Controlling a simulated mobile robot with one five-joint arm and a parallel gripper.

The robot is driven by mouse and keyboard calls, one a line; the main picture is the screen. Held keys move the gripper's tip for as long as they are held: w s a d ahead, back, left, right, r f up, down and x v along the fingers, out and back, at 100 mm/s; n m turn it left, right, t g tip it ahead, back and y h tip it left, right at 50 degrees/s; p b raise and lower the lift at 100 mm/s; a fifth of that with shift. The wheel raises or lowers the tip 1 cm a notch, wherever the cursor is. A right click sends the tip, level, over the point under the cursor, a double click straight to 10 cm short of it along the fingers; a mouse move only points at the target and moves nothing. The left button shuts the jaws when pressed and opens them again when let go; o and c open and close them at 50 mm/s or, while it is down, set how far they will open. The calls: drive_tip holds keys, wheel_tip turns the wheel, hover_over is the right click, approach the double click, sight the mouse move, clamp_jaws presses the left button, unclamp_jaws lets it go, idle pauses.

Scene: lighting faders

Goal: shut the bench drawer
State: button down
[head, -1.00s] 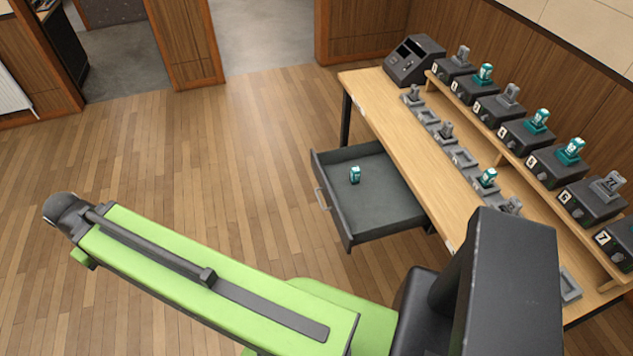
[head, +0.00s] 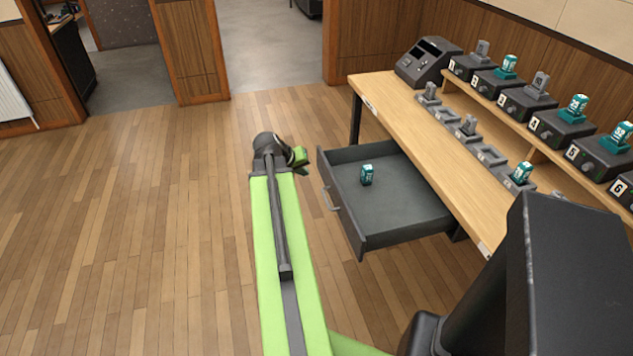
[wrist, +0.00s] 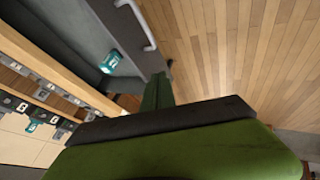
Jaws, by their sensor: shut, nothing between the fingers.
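The bench drawer (head: 385,212) is pulled well out from under the wooden bench (head: 425,120). Its grey front with a bar handle (head: 332,199) faces left. A teal block (head: 367,175) stands inside the drawer near the front. My gripper (head: 302,163) is shut and empty, just left of the drawer's far front corner. In the wrist view the green fingers (wrist: 157,92) show close to the drawer front, with the handle (wrist: 136,22) and the teal block (wrist: 110,63) beyond. I cannot tell whether the fingers touch the drawer.
Numbered black units (head: 560,130) stand on a shelf along the bench back, several holding teal blocks. Grey holders (head: 468,130) line the bench top. A dark console (head: 428,62) sits at the far end. The wooden floor (head: 150,220) left of the drawer is clear.

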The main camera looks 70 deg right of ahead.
drive_tip(key=b, duration=0.7)
approach(328, 180)
wheel_tip(328, 180, down, 4)
drive_tip(key=w, duration=0.2)
drive_tip(key=shift+s+d+r, duration=0.2)
drive_tip(key=shift+s+d, duration=0.4)
drive_tip(key=shift+s, duration=0.15)
drive_tip(key=shift+s+d+r, duration=0.2)
drive_tip(key=shift+s+d, duration=0.4)
drive_tip(key=shift+s, duration=0.15)
